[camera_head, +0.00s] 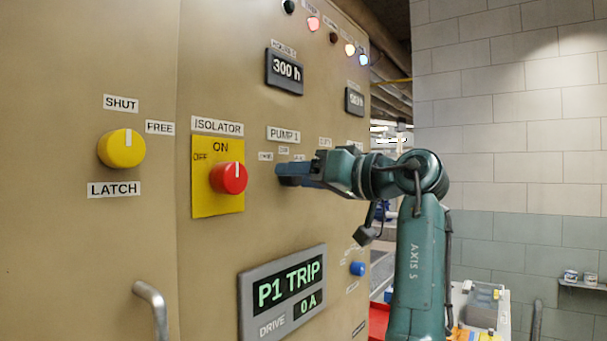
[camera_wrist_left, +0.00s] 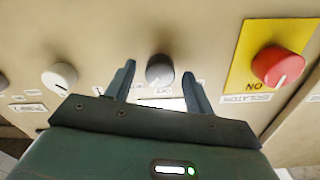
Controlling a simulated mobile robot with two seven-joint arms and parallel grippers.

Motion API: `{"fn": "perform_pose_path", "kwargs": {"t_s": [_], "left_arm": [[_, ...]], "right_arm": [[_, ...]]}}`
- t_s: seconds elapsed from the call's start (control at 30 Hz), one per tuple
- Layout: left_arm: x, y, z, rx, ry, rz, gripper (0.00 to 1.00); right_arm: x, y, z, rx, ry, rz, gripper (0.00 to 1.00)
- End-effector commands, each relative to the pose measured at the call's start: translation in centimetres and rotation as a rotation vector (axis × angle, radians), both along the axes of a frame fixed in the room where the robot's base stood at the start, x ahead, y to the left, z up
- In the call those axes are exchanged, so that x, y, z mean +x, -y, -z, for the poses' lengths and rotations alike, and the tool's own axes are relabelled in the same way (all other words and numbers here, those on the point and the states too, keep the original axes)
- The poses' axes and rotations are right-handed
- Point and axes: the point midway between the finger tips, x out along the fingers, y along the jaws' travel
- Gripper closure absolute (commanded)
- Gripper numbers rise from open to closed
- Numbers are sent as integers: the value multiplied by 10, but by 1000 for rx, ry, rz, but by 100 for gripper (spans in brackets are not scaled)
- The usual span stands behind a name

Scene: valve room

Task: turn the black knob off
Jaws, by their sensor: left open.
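The black knob (camera_wrist_left: 159,70) shows in the left wrist view on the beige panel, between the two fingers of my left gripper (camera_wrist_left: 158,88). The fingers are spread, with a gap visible on each side of the knob. I cannot tell how far the fingertips reach along it, and its pointer mark is hard to read. In the head view my left gripper (camera_head: 284,174) is at the panel below the PUMP 1 label (camera_head: 284,134) and hides the knob. My right gripper is in neither view.
A red isolator knob (camera_head: 229,178) on a yellow plate stands left of the gripper, and a yellow knob (camera_head: 121,148) farther left. A display (camera_head: 284,291) reading P1 TRIP is below. A white knob (camera_wrist_left: 60,76) shows in the wrist view. A metal handle (camera_head: 152,305) sticks out lower left.

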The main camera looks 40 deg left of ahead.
Motion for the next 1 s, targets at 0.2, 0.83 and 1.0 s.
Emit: {"fn": "perform_pose_path", "kwargs": {"t_s": [0.2,0.83,1.0], "left_arm": [[0,0,0,0,0,0,48],[0,0,0,0,2,1,91],[0,0,0,3,32,-1,91]], "right_arm": [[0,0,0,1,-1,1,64],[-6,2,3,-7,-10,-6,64],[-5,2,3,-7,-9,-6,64]]}}
